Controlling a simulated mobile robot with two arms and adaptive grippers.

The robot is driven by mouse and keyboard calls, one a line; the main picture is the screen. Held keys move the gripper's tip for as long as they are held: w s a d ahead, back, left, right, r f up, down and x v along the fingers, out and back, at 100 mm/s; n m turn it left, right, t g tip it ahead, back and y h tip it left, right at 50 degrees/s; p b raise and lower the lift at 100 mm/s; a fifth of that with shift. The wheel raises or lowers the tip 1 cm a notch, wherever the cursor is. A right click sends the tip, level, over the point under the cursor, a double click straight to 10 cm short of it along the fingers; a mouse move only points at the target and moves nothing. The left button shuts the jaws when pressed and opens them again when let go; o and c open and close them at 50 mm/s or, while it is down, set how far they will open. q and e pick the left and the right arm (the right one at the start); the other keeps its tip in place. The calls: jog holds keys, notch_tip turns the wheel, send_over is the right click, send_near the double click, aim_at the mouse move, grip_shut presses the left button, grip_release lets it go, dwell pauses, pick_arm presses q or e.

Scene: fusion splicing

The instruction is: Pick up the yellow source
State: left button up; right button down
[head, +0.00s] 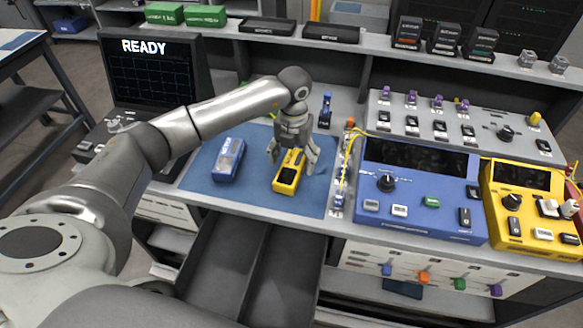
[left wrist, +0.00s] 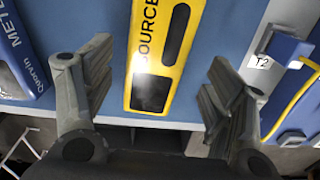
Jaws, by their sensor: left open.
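The yellow source (head: 287,178) is a slim yellow box with black panels, lying on the blue mat (head: 258,199). In the left wrist view the yellow source (left wrist: 157,60) shows the word SOURCE and lies between the spread fingers. My left gripper (head: 292,160) is open, pointing down over the far part of the source, with one finger on either side of it. No grip on the source shows. My right gripper is in neither view.
A blue meter (head: 228,160) lies on the mat left of the source. A yellow cable (head: 346,165) runs along a strip on the right, beside a large blue unit (head: 413,200). A drawer (head: 262,270) stands open below the front edge.

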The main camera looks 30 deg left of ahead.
aim_at(292, 166)
pick_arm(q)
jog(key=shift+s+a+f, duration=0.1)
jog(key=shift+f, duration=0.55)
jog(key=shift+s+a+f, duration=0.1)
jog(key=shift+f, duration=0.5)
jog(key=shift+f+p, duration=0.3)
jog(key=shift+f, duration=0.25)
jog(key=shift+w, duration=0.1)
jog(key=shift+c, duration=1)
jog(key=c, duration=1.1)
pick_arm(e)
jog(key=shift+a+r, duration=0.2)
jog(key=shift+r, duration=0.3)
pick_arm(q)
jog(key=shift+r, duration=0.15)
